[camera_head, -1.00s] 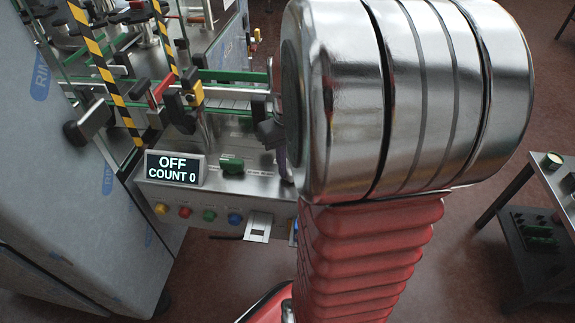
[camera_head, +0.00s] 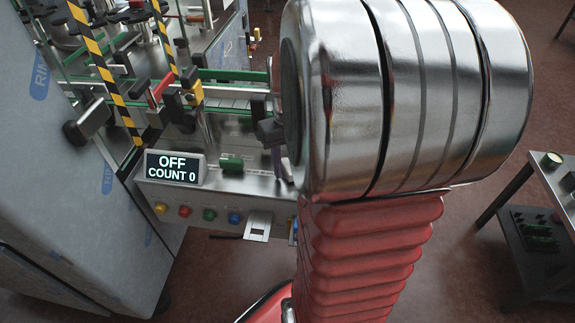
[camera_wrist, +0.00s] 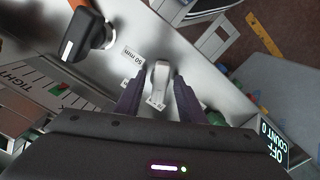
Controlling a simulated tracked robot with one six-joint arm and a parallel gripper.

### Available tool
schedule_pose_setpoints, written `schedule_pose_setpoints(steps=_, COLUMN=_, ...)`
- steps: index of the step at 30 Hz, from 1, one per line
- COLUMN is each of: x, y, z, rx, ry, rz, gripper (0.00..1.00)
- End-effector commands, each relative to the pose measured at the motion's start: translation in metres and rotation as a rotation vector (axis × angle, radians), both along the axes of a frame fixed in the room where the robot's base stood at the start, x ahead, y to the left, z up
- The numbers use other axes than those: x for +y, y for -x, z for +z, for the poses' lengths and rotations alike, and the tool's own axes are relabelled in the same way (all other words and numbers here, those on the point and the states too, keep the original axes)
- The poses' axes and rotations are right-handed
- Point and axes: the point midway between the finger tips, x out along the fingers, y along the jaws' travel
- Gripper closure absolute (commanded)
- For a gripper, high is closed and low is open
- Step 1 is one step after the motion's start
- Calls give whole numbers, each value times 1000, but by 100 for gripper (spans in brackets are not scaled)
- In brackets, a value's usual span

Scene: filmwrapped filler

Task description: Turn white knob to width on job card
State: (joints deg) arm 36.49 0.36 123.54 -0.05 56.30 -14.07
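The white knob (camera_wrist: 159,82) shows in the wrist view as an upright pale lever on the steel panel, with a "50 mm" label (camera_wrist: 132,56) to its left. My gripper (camera_wrist: 159,88) is open, with one dark purple finger on each side of the knob. Gaps show between the fingers and the knob. In the head view my arm hides the knob and most of the gripper. A pale card-like plate in a holder (camera_head: 257,226) hangs on the panel's front edge; I cannot read any width on it.
The display (camera_head: 173,168) reads OFF, COUNT 0. Several coloured buttons line the panel's front, including a blue one (camera_head: 234,218). In the wrist view a black handle (camera_wrist: 87,32) with an orange part stands left of the knob. A grey cabinet (camera_head: 75,190) stands at left.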

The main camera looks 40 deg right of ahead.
Motion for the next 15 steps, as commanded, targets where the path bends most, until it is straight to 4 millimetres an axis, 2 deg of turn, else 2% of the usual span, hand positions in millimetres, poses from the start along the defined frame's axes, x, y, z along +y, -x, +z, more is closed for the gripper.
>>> schedule_pose_setpoints(steps=8, x=0, y=-1, z=3, rx=-3, ry=1, rz=0, gripper=64)
schedule_pose_setpoints(steps=15, x=-1, y=-1, z=28, rx=-5, ry=3, rz=0, gripper=64)
